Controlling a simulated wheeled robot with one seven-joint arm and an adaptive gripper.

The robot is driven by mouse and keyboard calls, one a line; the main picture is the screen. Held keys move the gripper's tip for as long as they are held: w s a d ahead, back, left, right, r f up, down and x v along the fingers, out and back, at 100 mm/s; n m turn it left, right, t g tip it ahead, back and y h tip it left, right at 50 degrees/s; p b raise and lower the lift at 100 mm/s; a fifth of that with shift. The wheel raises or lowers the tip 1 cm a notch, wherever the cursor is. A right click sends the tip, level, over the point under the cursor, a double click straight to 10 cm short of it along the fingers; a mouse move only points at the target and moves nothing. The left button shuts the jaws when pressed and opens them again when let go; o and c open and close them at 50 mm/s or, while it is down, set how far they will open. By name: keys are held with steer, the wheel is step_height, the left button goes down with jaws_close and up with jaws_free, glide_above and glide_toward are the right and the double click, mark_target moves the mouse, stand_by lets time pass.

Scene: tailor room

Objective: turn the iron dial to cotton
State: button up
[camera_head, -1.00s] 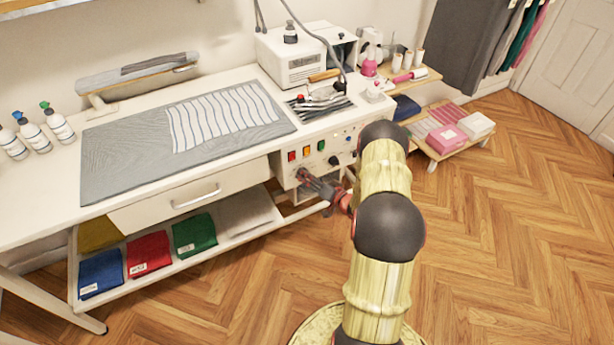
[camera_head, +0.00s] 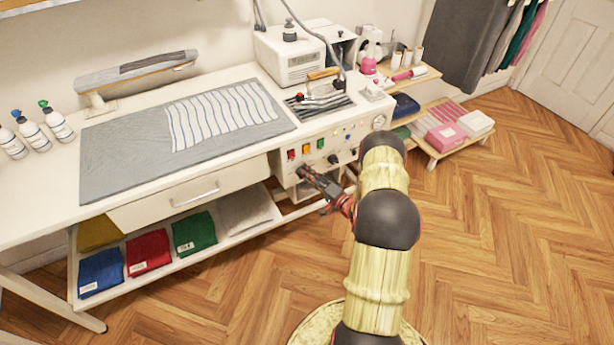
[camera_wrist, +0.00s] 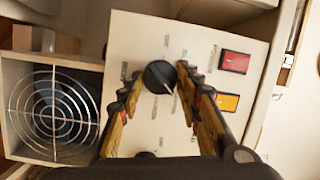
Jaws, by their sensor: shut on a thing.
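The iron dial (camera_wrist: 159,77) is a round black knob with a pale pointer line on a white control panel (camera_wrist: 142,40). In the wrist view its pointer slants toward the lower right. Small marks stand around it, too small to read. My gripper (camera_wrist: 160,75) has a finger on each side of the dial and is shut on it. In the head view my gripper (camera_head: 303,171) is at the lower left of the panel front and hides the dial.
A red switch (camera_wrist: 234,62) and an orange switch (camera_wrist: 227,102) sit beside the dial. Another black knob (camera_head: 333,159) is farther right on the panel. A round fan grille (camera_wrist: 52,112) is beside the panel. The iron (camera_head: 320,88) rests on top of the worktable.

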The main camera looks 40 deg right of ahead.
stand_by(0.4)
steer(key=o, duration=1.2)
steer(key=shift+c, duration=0.2)
steer(key=s, duration=1.2)
steer(key=shift+d, duration=0.35)
steer(key=shift+f, duration=0.15)
